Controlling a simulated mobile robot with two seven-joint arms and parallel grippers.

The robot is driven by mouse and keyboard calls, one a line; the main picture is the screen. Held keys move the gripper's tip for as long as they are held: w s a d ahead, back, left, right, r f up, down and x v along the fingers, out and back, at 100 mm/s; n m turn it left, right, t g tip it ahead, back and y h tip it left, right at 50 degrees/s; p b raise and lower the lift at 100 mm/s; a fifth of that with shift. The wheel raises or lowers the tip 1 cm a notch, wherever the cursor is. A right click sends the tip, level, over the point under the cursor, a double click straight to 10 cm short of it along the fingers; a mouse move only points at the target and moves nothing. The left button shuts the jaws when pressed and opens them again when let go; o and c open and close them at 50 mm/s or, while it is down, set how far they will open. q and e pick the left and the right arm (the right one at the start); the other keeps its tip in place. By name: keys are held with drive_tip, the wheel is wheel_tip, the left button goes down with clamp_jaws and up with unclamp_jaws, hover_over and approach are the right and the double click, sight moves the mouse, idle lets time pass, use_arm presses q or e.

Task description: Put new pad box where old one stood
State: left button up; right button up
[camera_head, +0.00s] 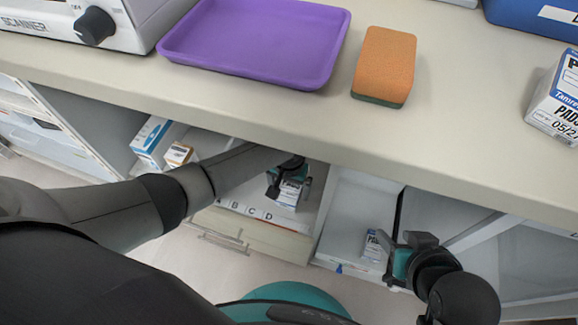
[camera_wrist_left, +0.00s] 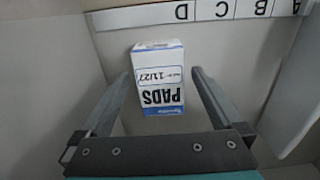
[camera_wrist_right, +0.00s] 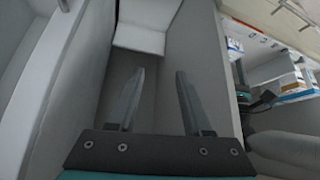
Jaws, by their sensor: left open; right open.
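A white and blue pad box (camera_head: 289,193) stands in the compartment with the A B C D label strip (camera_head: 258,214), near the D end. In the left wrist view this pad box (camera_wrist_left: 158,80) reads "PADS" and 11/27. My left gripper (camera_head: 288,172) is open, with its fingers on either side of the box and gaps visible. Another pad box (camera_head: 562,98) stands on the counter at the far right, dated 05/2 with the rest cut off. My right gripper (camera_head: 398,262) is open and empty; its fingers (camera_wrist_right: 153,100) show nothing between them.
A small box (camera_head: 374,246) stands in the white compartment beside my right gripper. The counter holds a purple tray (camera_head: 255,42), an orange sponge (camera_head: 384,66), a scanner (camera_head: 85,22) and a blue bin (camera_head: 535,14). Its front edge (camera_head: 300,140) overhangs the compartments. The counter between sponge and right pad box is clear.

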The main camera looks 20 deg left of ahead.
sight(289, 191)
use_arm(q)
wheel_tip(289, 191, up, 5)
drive_tip(key=p, duration=0.3)
drive_tip(key=shift+f, duration=0.2)
wheel_tip(289, 191, up, 4)
drive_tip(key=shift+p, duration=1.2)
drive_tip(key=shift+r+p, duration=0.3)
drive_tip(key=shift+r, duration=0.3)
use_arm(e)
drive_tip(key=s+d+f+g+h, duration=0.1)
drive_tip(key=s+d+f+g, duration=0.1)
drive_tip(key=f, duration=0.7)
drive_tip(key=shift+s+d+f+g, duration=0.25)
drive_tip(key=shift+s+d+g, duration=0.15)
drive_tip(key=shift+s+g, duration=0.55)
